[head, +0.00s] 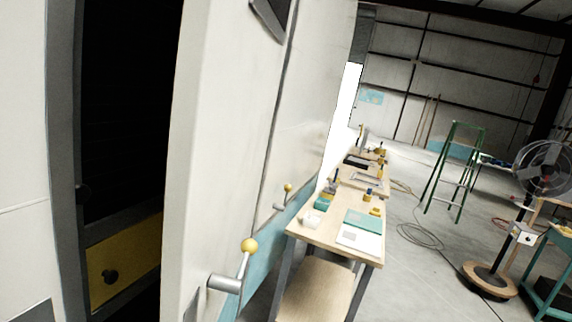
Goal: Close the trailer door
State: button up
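The white trailer door (222,150) stands open in the middle left of the head view. To its left is the dark doorway (125,110). A metal handle with a yellow ball end (249,246) sticks out low on the door's right side. A second, smaller yellow-knobbed handle (288,188) shows farther back along the white camper side. My gripper is not in view, and no contact with the door is visible.
Wooden workbenches (335,232) with small items stand right of the door. Farther right are a green ladder (455,165), a fan (545,165) and cables on open concrete floor (425,280).

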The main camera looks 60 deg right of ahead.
aim_at(231, 55)
jog(key=z, duration=1.3)
